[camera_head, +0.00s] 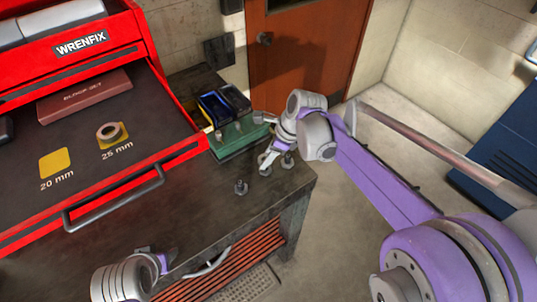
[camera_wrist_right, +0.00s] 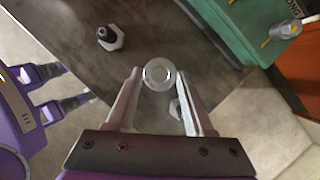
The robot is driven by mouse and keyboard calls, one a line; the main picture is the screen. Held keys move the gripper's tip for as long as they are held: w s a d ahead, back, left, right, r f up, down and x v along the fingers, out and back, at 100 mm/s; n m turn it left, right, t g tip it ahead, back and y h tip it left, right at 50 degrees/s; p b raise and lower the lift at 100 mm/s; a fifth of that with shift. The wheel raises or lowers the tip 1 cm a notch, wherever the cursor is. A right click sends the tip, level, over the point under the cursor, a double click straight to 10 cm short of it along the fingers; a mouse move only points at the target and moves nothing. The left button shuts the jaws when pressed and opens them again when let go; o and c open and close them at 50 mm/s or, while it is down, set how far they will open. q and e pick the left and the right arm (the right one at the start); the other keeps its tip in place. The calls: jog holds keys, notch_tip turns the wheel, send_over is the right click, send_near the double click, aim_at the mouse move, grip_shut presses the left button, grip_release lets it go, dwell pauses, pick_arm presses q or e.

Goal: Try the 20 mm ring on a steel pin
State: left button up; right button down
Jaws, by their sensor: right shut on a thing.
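My right gripper (camera_head: 266,160) is over the bench corner among the steel pins. In the right wrist view its jaws (camera_wrist_right: 158,88) are shut on a pale metal ring (camera_wrist_right: 158,65) at the fingertips. A bright round shape fills the ring's middle; I cannot tell if the ring is around a pin or above one. One pin (camera_head: 241,187) stands clear on the bench, and another pin (camera_head: 288,160) stands beside the gripper. The yellow 20 mm square (camera_head: 55,163) is bare. Another ring (camera_head: 108,131) lies on the 25 mm square. My left gripper (camera_head: 166,262) is low at the bench's front edge, empty, with fingers apart.
The red tool drawer (camera_head: 185,152) stands open at the left, with a dark red case (camera_head: 84,96) inside. A green box (camera_head: 240,138) is on the bench behind the gripper. Bare bench top (camera_head: 205,215) lies in front of the pins.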

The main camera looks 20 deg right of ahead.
jog(key=shift+f, duration=0.2)
jog(key=shift+f+b, duration=0.2)
jog(key=shift+b, duration=0.1)
dwell(0.4)
jog(key=shift+c, duration=1)
grip_release()
jog(key=v, duration=1.1)
jog(key=shift+w, duration=0.1)
